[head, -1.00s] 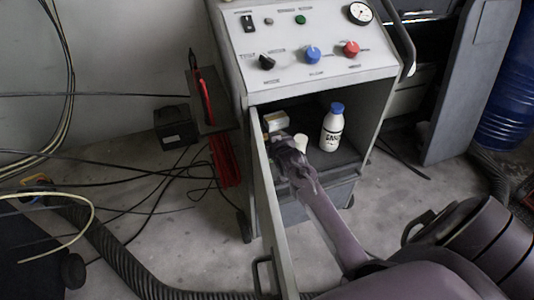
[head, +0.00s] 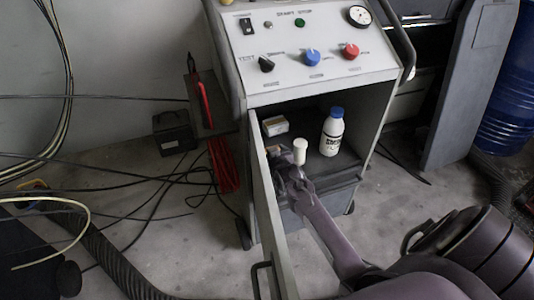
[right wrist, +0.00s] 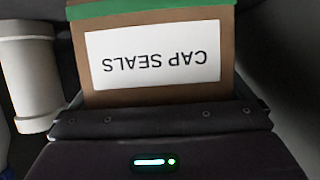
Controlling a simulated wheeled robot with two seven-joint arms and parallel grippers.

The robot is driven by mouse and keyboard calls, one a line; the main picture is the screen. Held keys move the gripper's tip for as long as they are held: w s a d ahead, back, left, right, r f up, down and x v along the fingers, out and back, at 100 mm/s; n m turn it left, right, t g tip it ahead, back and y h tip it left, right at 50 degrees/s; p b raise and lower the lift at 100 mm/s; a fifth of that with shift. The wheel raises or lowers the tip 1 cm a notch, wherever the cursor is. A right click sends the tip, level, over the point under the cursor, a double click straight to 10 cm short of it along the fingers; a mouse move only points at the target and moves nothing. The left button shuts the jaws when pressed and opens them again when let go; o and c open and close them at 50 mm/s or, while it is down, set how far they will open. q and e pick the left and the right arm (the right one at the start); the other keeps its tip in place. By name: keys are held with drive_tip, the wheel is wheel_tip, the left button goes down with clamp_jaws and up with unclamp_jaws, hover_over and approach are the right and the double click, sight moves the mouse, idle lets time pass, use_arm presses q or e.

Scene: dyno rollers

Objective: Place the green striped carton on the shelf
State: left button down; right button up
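The green striped carton (right wrist: 155,55) fills the middle of the right wrist view. It is brown, with a green band and a white label reading "CAP SEALS" upside down. My right gripper (right wrist: 160,122) overlaps its near edge and appears shut on it; the far fingertips are hidden. In the head view my right gripper (head: 287,165) is inside the open cabinet, low at its left side, with only a brownish bit of carton (head: 273,149) showing. The cabinet's dark shelf (head: 338,168) lies around it. My left gripper is not in view.
A white bottle with a blue cap (head: 332,133), a white cylinder (head: 300,151) and a small pale box (head: 275,125) stand in the cabinet. The cabinet door (head: 268,215) stands open close left of my arm. Cables lie on the floor at left.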

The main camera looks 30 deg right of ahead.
drive_tip(key=shift+s+r, duration=0.1)
drive_tip(key=shift+r, duration=0.1)
use_arm(q)
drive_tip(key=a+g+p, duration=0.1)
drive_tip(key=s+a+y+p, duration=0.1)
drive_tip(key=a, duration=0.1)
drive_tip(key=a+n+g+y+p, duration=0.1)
drive_tip(key=p, duration=0.1)
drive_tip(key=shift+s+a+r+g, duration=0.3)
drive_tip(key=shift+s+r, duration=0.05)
use_arm(e)
drive_tip(key=v, duration=1.1)
drive_tip(key=shift+s+a, duration=0.15)
drive_tip(key=shift+s, duration=0.25)
